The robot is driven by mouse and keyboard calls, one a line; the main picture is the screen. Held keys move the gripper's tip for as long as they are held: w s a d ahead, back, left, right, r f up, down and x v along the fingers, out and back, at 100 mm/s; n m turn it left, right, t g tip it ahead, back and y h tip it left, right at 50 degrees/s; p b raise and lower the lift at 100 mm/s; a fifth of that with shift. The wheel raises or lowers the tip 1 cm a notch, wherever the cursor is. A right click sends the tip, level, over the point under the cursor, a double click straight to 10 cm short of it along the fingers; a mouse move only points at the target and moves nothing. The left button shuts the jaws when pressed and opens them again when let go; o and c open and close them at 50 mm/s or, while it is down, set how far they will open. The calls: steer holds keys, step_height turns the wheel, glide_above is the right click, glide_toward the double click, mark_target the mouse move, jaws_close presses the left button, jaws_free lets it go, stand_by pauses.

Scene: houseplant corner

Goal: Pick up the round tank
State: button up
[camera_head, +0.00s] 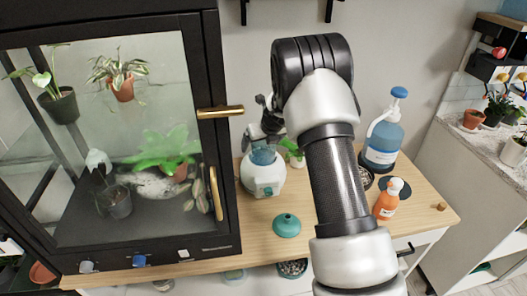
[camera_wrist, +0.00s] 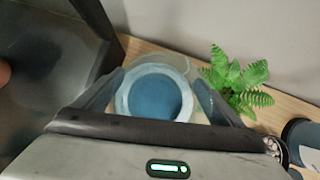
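The round tank (camera_head: 263,155) is a translucent blue piece on top of a rounded white humidifier base (camera_head: 262,178) on the wooden counter. In the wrist view the tank (camera_wrist: 155,97) shows from above as a blue disc inside a pale ring. My gripper (camera_head: 264,134) is just above it, partly hidden behind my arm. In the wrist view the two fingers of my gripper (camera_wrist: 159,78) stand apart on the left and right of the ring. The gripper looks open; I cannot tell whether the fingers touch the tank.
A teal dome lid (camera_head: 286,225) lies in front of the base. A small green plant (camera_wrist: 240,85) stands close on the right. A blue-capped jug (camera_head: 382,138) and an orange bottle (camera_head: 387,200) are farther right. A glass plant cabinet (camera_head: 225,190) stands close on the left.

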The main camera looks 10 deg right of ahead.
steer(key=shift+r, duration=0.1)
steer(key=c, duration=1.2)
